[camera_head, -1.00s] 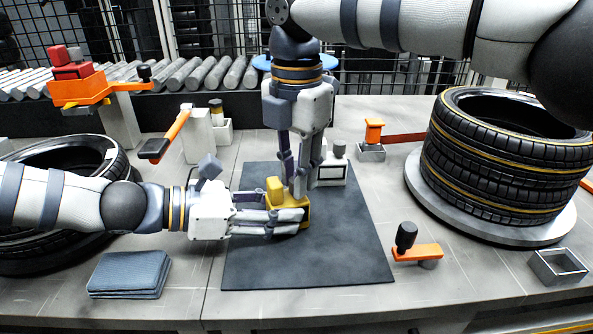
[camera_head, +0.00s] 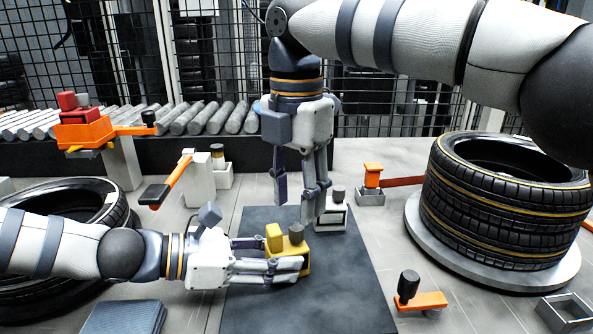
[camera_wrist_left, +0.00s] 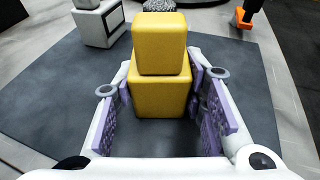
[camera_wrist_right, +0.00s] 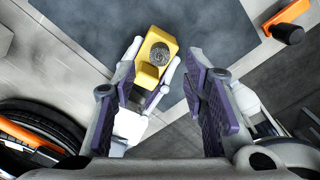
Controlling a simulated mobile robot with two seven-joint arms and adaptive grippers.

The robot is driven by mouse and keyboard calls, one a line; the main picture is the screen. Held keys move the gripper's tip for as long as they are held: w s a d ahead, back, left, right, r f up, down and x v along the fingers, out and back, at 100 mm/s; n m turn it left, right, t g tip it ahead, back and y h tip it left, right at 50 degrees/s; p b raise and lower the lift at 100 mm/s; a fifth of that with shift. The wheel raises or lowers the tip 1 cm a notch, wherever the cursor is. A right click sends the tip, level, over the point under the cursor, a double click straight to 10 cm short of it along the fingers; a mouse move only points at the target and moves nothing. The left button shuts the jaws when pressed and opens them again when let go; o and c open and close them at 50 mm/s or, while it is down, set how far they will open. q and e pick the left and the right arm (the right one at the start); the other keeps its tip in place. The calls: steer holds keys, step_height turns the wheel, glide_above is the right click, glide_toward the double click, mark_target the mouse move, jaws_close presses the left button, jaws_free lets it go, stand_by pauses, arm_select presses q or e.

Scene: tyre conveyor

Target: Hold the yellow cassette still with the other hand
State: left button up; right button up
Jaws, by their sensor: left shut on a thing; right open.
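The yellow cassette (camera_head: 293,253) is on the dark mat (camera_head: 345,290), with a raised yellow block and a dark grey round knob on top. My left gripper (camera_head: 285,266) is shut on the cassette from the left; the cassette also sits between its purple pads in the left wrist view (camera_wrist_left: 160,85). My right gripper (camera_head: 297,208) points down above and behind the cassette, open and empty.
A white-grey holder with a dark knob (camera_head: 331,213) stands at the mat's back edge. Stacked tyres (camera_head: 500,210) stand at right, another tyre (camera_head: 70,200) at left. An orange-handled tool (camera_head: 172,178) and an orange clamp (camera_head: 418,298) flank the mat. The mat's front right is clear.

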mark_target(296, 226)
step_height(296, 226, up, 8)
steer(key=shift+f, duration=0.2)
step_height(296, 226, down, 12)
steer(key=m, duration=0.6)
steer(key=shift+f, duration=0.1)
jaws_close()
